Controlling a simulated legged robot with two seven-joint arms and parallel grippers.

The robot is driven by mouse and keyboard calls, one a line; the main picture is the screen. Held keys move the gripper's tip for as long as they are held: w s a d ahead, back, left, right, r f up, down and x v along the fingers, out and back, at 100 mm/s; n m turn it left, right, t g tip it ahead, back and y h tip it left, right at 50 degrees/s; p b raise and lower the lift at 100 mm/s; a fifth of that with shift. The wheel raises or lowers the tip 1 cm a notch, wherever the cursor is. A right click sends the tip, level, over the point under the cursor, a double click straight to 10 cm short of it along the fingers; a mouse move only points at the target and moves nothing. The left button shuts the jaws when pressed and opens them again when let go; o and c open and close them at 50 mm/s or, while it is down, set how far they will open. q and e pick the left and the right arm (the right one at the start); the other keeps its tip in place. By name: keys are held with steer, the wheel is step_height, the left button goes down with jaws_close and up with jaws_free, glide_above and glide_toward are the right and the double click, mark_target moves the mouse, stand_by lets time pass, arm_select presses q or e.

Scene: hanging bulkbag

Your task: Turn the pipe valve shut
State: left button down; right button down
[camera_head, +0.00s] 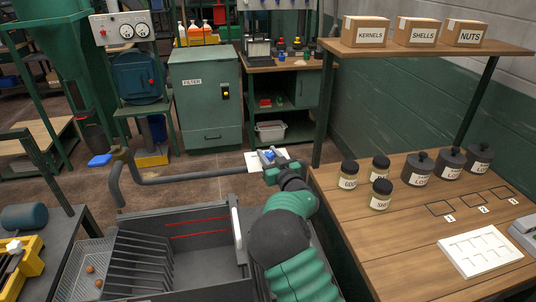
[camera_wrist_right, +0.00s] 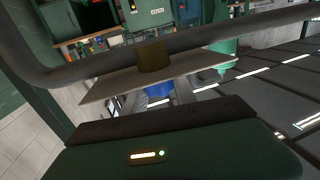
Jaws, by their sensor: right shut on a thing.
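A grey pipe (camera_head: 190,176) runs across the head view from a bend at the left towards a pale plate (camera_head: 253,161) in the middle. A small blue valve handle (camera_head: 268,155) shows at the plate, partly hidden by my right gripper (camera_head: 272,161). In the right wrist view, the pipe (camera_wrist_right: 190,43) crosses the top, with a brass-coloured fitting (camera_wrist_right: 153,57) below it and the plate (camera_wrist_right: 195,66) under that. The blue handle (camera_wrist_right: 158,91) sits between my right fingers, which are shut on it. The handle's exact angle is hard to tell. My left gripper is not in view.
A grey slotted bin (camera_head: 180,250) stands below the pipe. A wooden bench (camera_head: 400,235) with jars, black canisters and a white tray (camera_head: 480,250) is at the right, under a shelf of boxes. A green filter cabinet (camera_head: 205,105) stands behind.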

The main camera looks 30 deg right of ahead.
steer(key=n+y+p, duration=0.1)
steer(key=y, duration=0.1)
steer(key=n+y, duration=0.1)
steer(key=y, duration=0.1)
steer(key=shift+d+r+n+p, duration=0.1)
steer(key=shift+d+n+p, duration=0.05)
steer(key=shift+n+p, duration=0.2)
steer(key=n+g+y+p, duration=0.1)
steer(key=n+y, duration=0.1)
steer(key=y, duration=0.1)
steer(key=shift+y, duration=0.4)
steer(key=shift+n+g+y, duration=0.7)
steer(key=shift+n+y, duration=0.25)
steer(key=shift+y, duration=0.15)
steer(key=shift+s+a+n+g+y, duration=0.1)
steer(key=shift+a+n+g+y, duration=0.1)
steer(key=shift+n+g+y, duration=0.85)
steer(key=shift+y, duration=0.25)
steer(key=c, duration=1)
jaws_free()
